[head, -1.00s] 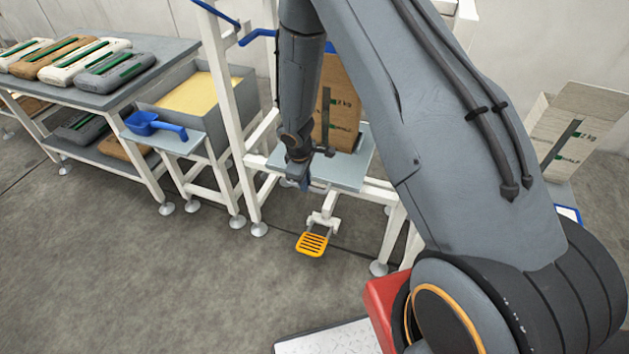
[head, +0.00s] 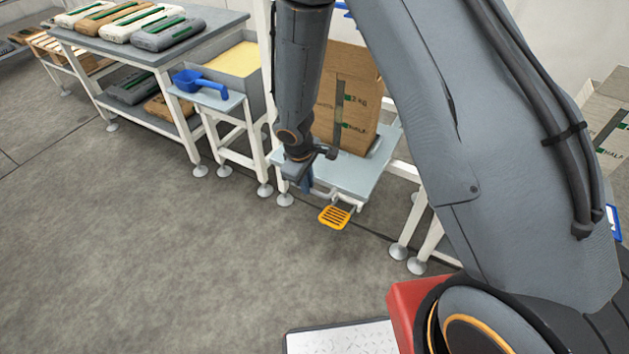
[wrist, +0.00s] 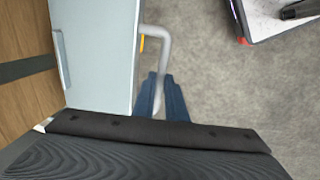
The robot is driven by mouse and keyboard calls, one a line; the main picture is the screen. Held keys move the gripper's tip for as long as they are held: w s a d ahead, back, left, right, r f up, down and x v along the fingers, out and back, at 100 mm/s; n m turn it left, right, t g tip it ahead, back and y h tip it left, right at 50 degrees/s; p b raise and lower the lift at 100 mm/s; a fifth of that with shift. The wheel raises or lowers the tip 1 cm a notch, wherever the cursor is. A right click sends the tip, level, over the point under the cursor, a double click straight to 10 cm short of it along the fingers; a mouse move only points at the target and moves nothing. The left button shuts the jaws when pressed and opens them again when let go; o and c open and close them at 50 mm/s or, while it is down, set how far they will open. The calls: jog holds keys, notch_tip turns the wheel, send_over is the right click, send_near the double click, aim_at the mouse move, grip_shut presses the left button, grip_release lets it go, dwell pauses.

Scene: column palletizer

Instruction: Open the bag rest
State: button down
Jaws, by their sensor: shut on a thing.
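The bag rest (head: 345,178) is a pale grey-blue plate on a white frame, with a brown paper bag (head: 348,100) standing upright on it. In the wrist view the plate (wrist: 98,60) shows at left beside the brown bag (wrist: 22,88). A light grey bent-bar handle (wrist: 165,45) sticks out from the plate's edge. My gripper (wrist: 161,90), with blue fingers, is shut around this bar. In the head view my gripper (head: 305,184) is at the plate's front left edge, and the grip itself is partly hidden.
A yellow pedal (head: 334,217) sits low in front of the rest. To the left are a bin of yellow material (head: 232,58), a blue scoop (head: 200,82) and a table (head: 205,22) with several bags. Open floor (head: 150,260) lies in front.

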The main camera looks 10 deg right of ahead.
jog(key=shift+s+a+b, duration=0.35)
jog(key=shift+s+a, duration=0.45)
jog(key=shift+s, duration=0.25)
jog(key=c, duration=1.8)
grip_release()
notch_tip(320, 180, up, 8)
jog(key=s, duration=0.1)
jog(key=shift+s+a+p, duration=0.15)
jog(key=shift+a+p, duration=0.3)
jog(key=shift+f, duration=0.15)
